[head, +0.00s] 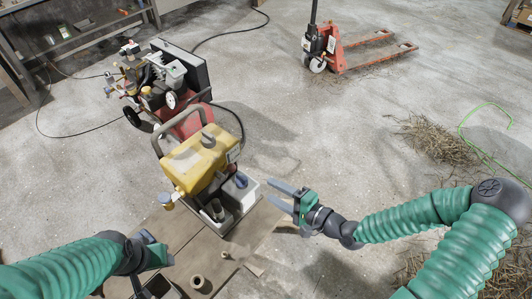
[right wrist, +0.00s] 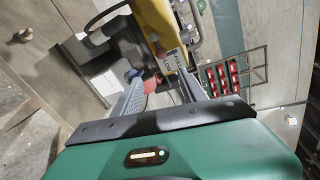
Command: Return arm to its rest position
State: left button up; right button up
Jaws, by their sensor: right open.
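My right gripper (head: 271,195) is open and empty. It is held out to the right of a yellow-tanked machine (head: 200,160), with its fingers pointing left towards a grey bin (head: 240,192). In the right wrist view its two fingers (right wrist: 160,78) stand apart, with part of the yellow tank (right wrist: 155,25) beyond them. My right arm (head: 405,218) reaches in from the lower right, bent at the elbow. My left gripper (head: 153,252) is low at the left, partly hidden by its own arm, so its finger opening is unclear.
The machine and bins stand by a brown board (head: 180,225) with small cylindrical parts (head: 200,282). A red pallet truck (head: 350,48) is at the back. Straw (head: 440,138) and a green cord (head: 487,106) lie at the right. Concrete floor between is clear.

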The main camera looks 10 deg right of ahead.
jog(key=s+d+f+n+g+h+p, duration=0.45)
jog(key=s+n+g+h, duration=0.2)
jog(key=n+g, duration=0.2)
jog(key=s+r+n+g+h+p, duration=0.1)
jog(key=s+r+n, duration=0.3)
jog(key=r, duration=0.9)
jog(key=s+h+p, duration=0.1)
jog(key=s, duration=0.1)
jog(key=shift+s+d+n+g+h, duration=0.15)
jog(key=shift+s+n+g+h, duration=0.2)
jog(key=shift+d, duration=0.25)
